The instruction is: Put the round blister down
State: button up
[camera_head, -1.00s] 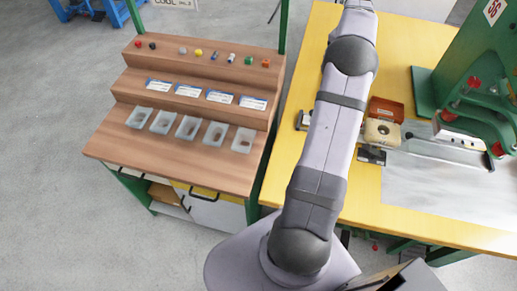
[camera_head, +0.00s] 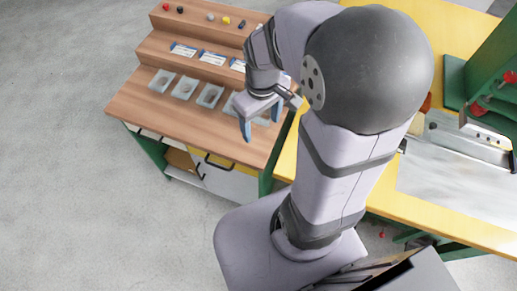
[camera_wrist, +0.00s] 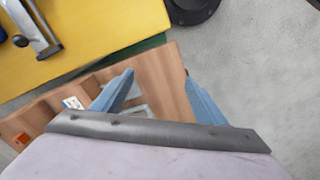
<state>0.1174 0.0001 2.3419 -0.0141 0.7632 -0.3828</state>
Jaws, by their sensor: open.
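A row of clear plastic blisters (camera_head: 184,87) lies along the front step of the wooden stand (camera_head: 155,110). I cannot tell which blister is the round one. My gripper (camera_head: 262,122) is over the right end of this row, with its two blue fingers apart and pointing down. It hides part of the right-hand blisters. In the wrist view, the open fingers of my gripper (camera_wrist: 160,85) hang over the wood, and part of a clear blister (camera_wrist: 139,111) shows between them, nearer the left finger. No blister is visibly held.
Small coloured parts (camera_head: 226,20) sit on the stand's top step, with label cards (camera_head: 212,58) below. The yellow table (camera_head: 438,212) with a metal plate and green press (camera_head: 490,105) is to the right. The bare front strip of the stand is clear.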

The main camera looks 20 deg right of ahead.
jog(key=s+a+f+m, duration=0.1)
jog(key=s+a+m, duration=0.2)
jog(key=s, duration=0.3)
jog(key=shift+s+a+f, duration=0.15)
jog(key=shift+a+f, duration=0.15)
jog(key=shift+f, duration=0.1)
